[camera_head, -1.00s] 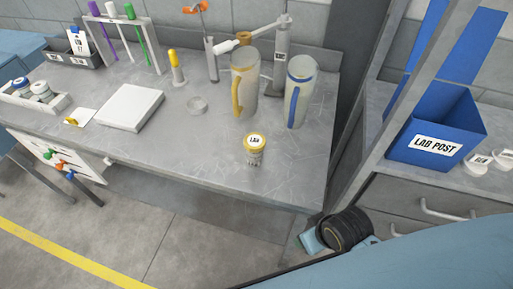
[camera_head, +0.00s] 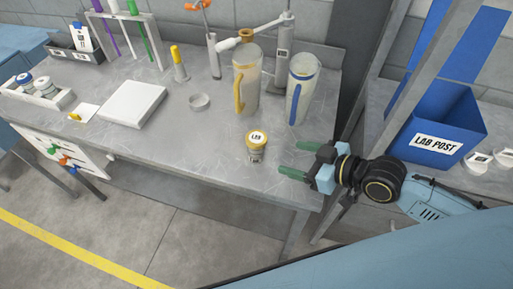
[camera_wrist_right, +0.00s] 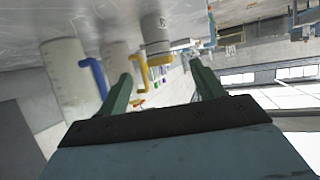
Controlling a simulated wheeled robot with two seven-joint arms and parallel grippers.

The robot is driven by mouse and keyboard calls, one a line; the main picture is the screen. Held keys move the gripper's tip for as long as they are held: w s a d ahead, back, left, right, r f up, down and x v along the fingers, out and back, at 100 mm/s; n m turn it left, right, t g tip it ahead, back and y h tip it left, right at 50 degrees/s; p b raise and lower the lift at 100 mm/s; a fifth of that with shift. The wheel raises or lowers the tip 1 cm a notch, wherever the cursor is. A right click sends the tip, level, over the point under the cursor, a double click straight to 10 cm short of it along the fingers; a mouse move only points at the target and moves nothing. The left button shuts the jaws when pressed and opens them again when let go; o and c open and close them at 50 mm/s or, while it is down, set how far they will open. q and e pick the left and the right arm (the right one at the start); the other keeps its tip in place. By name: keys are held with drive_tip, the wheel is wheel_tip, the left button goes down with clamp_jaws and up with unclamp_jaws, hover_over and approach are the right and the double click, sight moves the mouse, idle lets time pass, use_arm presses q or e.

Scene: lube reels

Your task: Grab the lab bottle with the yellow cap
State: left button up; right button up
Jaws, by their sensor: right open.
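The lab bottle (camera_head: 256,150) with the yellow cap stands upright near the front edge of the grey workbench (camera_head: 190,150). Its cap has a white label on top. My right gripper (camera_head: 288,161) is open and empty, just right of the bottle, with its green fingers pointing left toward it. In the right wrist view the picture is turned over, and the bottle (camera_wrist_right: 155,35) shows at the top, beyond and between the open fingers (camera_wrist_right: 160,85). The fingers do not touch it. My left gripper is not seen.
A yellow-handled jug (camera_head: 245,85) and a blue-handled jug (camera_head: 300,88) stand behind the bottle. A small grey dish (camera_head: 200,102) and a white flat box (camera_head: 133,104) lie to the left. A blue bin (camera_head: 445,125) is on the right. The bench left of the bottle is clear.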

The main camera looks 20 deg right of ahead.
sight(264, 146)
drive_tip(key=shift+t, duration=0.3)
drive_tip(key=x, duration=0.7)
drive_tip(key=shift+w+a+r, duration=0.1)
drive_tip(key=shift+w+r, duration=0.1)
drive_tip(key=shift+w, duration=0.25)
drive_tip(key=x, duration=0.5)
drive_tip(key=shift+w+a+f, duration=0.15)
drive_tip(key=shift+a+f, duration=0.05)
drive_tip(key=shift+f, duration=0.1)
drive_tip(key=c, duration=1.1)
